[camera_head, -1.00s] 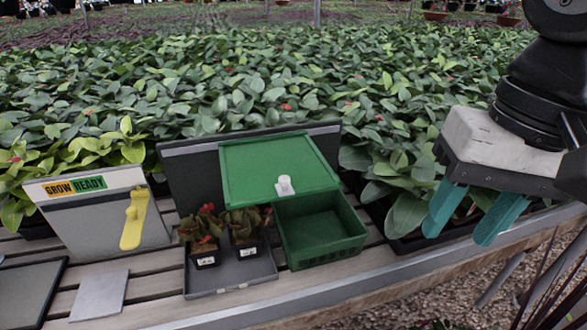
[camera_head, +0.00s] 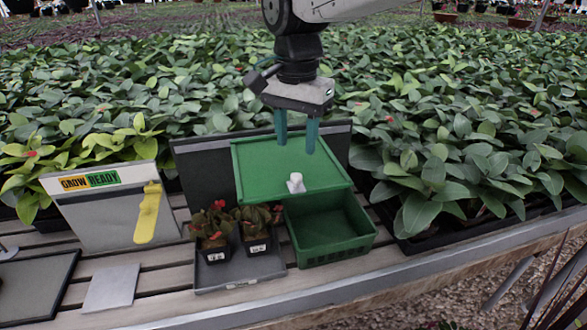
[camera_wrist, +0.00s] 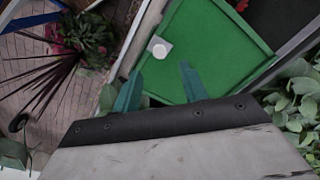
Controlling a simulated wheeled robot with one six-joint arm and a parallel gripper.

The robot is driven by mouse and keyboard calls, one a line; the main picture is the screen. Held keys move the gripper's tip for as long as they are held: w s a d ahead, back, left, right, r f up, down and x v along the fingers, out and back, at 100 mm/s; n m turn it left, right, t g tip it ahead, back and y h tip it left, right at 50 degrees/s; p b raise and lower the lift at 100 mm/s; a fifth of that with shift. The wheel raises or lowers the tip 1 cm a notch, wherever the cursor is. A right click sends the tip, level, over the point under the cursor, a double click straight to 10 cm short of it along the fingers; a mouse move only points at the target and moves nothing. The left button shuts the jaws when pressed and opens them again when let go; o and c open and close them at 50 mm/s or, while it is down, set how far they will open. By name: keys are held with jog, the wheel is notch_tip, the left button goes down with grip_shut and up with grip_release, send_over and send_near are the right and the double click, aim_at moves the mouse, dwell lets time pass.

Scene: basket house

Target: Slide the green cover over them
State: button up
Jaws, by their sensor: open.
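The green cover (camera_head: 275,165) is a flat panel with a white knob (camera_head: 296,183) near its front edge. It sits behind and above the open green basket (camera_head: 331,236), which looks empty. Two small red-leaved potted plants (camera_head: 213,236) stand on a grey tray (camera_head: 207,281) left of the basket. My gripper (camera_head: 297,146) hangs over the back part of the cover, open and empty, fingers pointing down. In the wrist view the cover (camera_wrist: 208,45) and its knob (camera_wrist: 160,48) lie beyond my spread fingertips (camera_wrist: 160,78). Whether the fingers touch the cover cannot be told.
A sloped "Grow Ready" panel (camera_head: 92,220) with a yellow lever (camera_head: 148,212) stands at left. A grey plate (camera_head: 111,288) and a dark tray (camera_head: 30,290) lie on the slatted bench. Dense leafy plants fill the back and right.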

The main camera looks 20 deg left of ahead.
aim_at(296, 175)
notch_tip(296, 175, down, 8)
jog(key=shift+r, duration=0.25)
grip_shut()
